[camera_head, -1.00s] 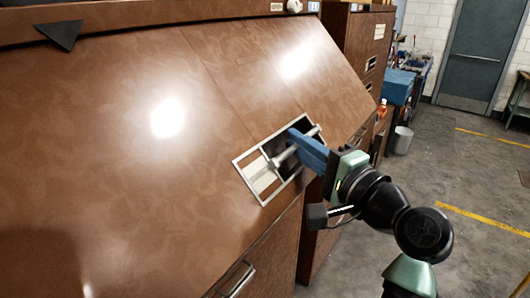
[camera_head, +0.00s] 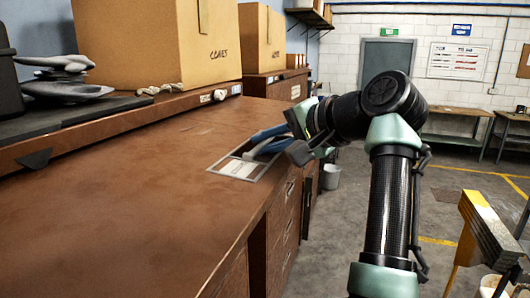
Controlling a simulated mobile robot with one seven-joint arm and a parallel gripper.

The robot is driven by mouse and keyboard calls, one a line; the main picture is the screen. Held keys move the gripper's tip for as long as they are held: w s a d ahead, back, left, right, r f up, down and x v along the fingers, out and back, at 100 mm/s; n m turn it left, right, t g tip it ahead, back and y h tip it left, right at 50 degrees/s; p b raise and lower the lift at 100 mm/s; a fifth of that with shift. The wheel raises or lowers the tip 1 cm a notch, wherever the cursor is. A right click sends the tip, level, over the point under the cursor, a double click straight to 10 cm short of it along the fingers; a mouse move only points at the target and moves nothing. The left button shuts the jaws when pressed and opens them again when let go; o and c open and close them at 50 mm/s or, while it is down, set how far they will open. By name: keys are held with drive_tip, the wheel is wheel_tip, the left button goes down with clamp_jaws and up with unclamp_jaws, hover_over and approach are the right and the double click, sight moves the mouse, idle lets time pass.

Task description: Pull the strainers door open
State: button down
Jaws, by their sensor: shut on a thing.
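A light grey bar handle (camera_head: 264,151) crosses the recess. My gripper (camera_head: 262,142), with blue fingers, reaches in from the right and is shut on this handle. The fingers and wrist hide part of the handle and the recess. I cannot tell any gap at the panel's edges.
Cardboard boxes (camera_head: 152,45) stand on the ledge behind the panel, with a grey object (camera_head: 70,85) at left. Drawers (camera_head: 288,215) lie below the panel's right side. A bin (camera_head: 331,176) stands beyond. A yellow-topped stand (camera_head: 488,230) is at right; grey floor between is open.

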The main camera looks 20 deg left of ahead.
drive_tip(key=shift+a+r, duration=0.15)
drive_tip(key=shift+r, duration=0.35)
drive_tip(key=c, duration=1.2)
unclamp_jaws()
drive_tip(key=shift+a+f, duration=0.1)
drive_tip(key=shift+a, duration=0.05)
drive_tip(key=shift+s+d, duration=0.15)
drive_tip(key=shift+d, duration=0.2)
drive_tip(key=shift+a+r+b+v, duration=0.15)
drive_tip(key=shift+b+v, duration=1.4)
drive_tip(key=shift+v, duration=1.55)
drive_tip(key=shift+a+r+b+v, duration=0.15)
drive_tip(key=shift+b+v, duration=1.4)
drive_tip(key=shift+v, duration=1.55)
